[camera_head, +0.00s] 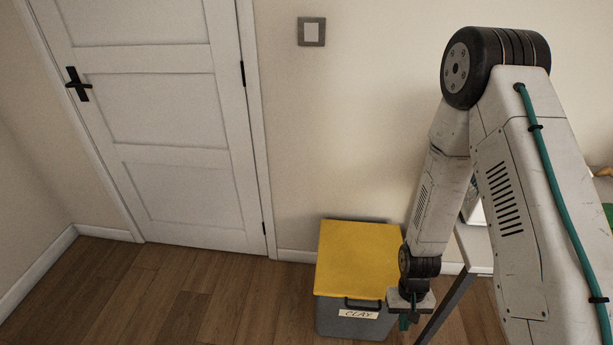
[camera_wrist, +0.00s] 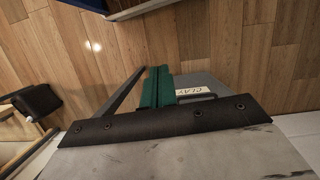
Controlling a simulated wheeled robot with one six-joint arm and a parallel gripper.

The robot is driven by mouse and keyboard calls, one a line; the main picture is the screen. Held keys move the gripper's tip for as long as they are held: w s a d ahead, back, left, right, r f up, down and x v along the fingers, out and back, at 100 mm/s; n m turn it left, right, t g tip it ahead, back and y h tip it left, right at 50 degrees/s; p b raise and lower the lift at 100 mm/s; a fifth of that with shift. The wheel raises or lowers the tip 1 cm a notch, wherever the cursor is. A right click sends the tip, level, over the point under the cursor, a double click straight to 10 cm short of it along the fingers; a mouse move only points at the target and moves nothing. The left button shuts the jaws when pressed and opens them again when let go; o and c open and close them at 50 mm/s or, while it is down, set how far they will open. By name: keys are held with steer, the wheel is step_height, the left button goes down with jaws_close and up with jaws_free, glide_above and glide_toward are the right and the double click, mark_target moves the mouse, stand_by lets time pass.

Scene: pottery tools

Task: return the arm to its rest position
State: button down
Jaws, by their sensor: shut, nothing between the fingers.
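My gripper (camera_head: 404,322) hangs down at the end of my bent arm in the head view, in front of the right part of the clay bin. Its green fingers are together with nothing between them, and they also show in the wrist view (camera_wrist: 157,88). My arm folds at a black elbow joint high on the right and hides part of the wall and table behind it.
A grey bin with a yellow lid (camera_head: 357,258) and a CLAY label stands on the wooden floor (camera_head: 180,290) against the wall. A table leg (camera_head: 446,306) stands close right of my gripper. A closed white door (camera_head: 160,110) is at left. Floor on the left is clear.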

step_height(320, 180, up, 27)
steer(key=s+g, duration=0.1)
steer(key=s, duration=0.1)
steer(key=s+r+t, duration=0.2)
steer(key=s+r, duration=0.3)
steer(key=r, duration=0.5)
steer(key=s+r+t, duration=0.3)
steer(key=s+r, duration=0.2)
steer(key=r, duration=0.5)
steer(key=shift+d+r+n, duration=0.3)
steer(key=shift+d+r, duration=0.05)
steer(key=shift+d, duration=0.05)
steer(key=shift+d, duration=0.1)
